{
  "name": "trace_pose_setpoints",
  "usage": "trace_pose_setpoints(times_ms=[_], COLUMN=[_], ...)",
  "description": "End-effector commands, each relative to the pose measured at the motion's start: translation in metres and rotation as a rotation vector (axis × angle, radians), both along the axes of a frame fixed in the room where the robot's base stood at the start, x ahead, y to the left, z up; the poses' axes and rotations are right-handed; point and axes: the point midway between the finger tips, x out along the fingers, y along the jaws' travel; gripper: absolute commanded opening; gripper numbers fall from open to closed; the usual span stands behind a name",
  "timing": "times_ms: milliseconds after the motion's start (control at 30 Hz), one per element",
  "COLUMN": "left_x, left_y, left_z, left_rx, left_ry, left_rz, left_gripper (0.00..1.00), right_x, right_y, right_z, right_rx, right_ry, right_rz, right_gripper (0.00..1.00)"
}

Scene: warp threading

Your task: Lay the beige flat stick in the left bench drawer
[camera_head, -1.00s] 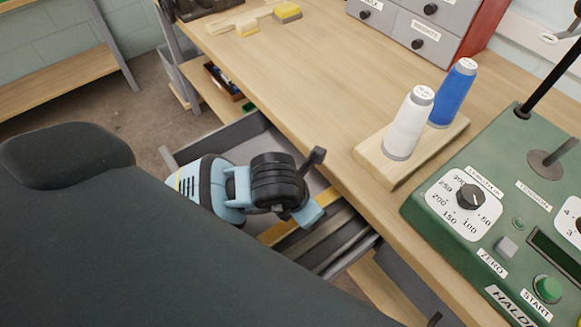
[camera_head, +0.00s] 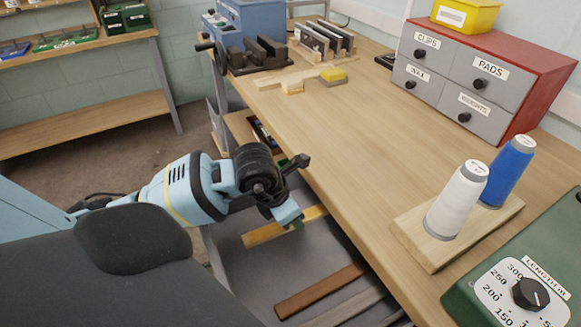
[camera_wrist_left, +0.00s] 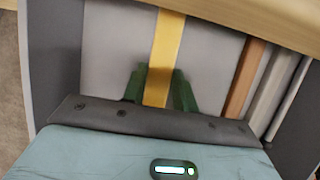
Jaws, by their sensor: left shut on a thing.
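The beige flat stick, which looks yellow-tan, (camera_head: 262,232) is at the open left bench drawer (camera_head: 250,278), below the bench top's edge. My left gripper (camera_head: 297,223) reaches in from the left over the drawer. In the left wrist view the gripper's green fingers (camera_wrist_left: 158,88) are shut on the stick (camera_wrist_left: 167,45), one on each side of it. The stick runs from the fingers toward the bench edge, over the grey drawer floor. I cannot tell whether it touches the floor. My right gripper is not in view.
A brown stick (camera_head: 321,290) and grey strips (camera_head: 345,308) lie to the right in the drawer. The bench top (camera_head: 345,140) is just above. White (camera_head: 457,203) and blue (camera_head: 507,172) cones stand on a wooden base. Drawer floor is bare between the held and brown sticks.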

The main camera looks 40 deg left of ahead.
Motion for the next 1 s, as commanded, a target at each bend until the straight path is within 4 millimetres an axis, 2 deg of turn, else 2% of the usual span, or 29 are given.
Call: trace_pose_setpoints(times_ms=[133,233,400,500,800,833,1000], left_x=[0.002,0.006,0.004,0.004,0.005,0.004,0.004], left_y=[0.004,0.014,0.011,0.011,0.011,0.011,0.011], left_z=[0.000,0.000,-0.029,-0.036,-0.035,-0.035,-0.035], left_rx=[0.000,0.001,-0.002,-0.001,0.000,0.000,0.000], left_ry=[-0.001,-0.001,0.004,0.001,-0.001,0.000,0.000], left_rz=[0.001,0.002,0.000,0.001,0.000,0.000,0.000], left_gripper=[0.01,0.01,0.01,0.01,0.01,0.31,0.50], right_x=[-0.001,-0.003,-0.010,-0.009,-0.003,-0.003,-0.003], right_y=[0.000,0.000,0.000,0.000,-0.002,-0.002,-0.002], right_z=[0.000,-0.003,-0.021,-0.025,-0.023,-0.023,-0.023], right_rx=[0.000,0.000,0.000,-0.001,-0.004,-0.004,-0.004], right_ry=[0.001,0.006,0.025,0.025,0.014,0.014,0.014], right_rz=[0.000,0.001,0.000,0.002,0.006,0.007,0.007], right_gripper=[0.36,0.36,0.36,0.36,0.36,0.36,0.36])
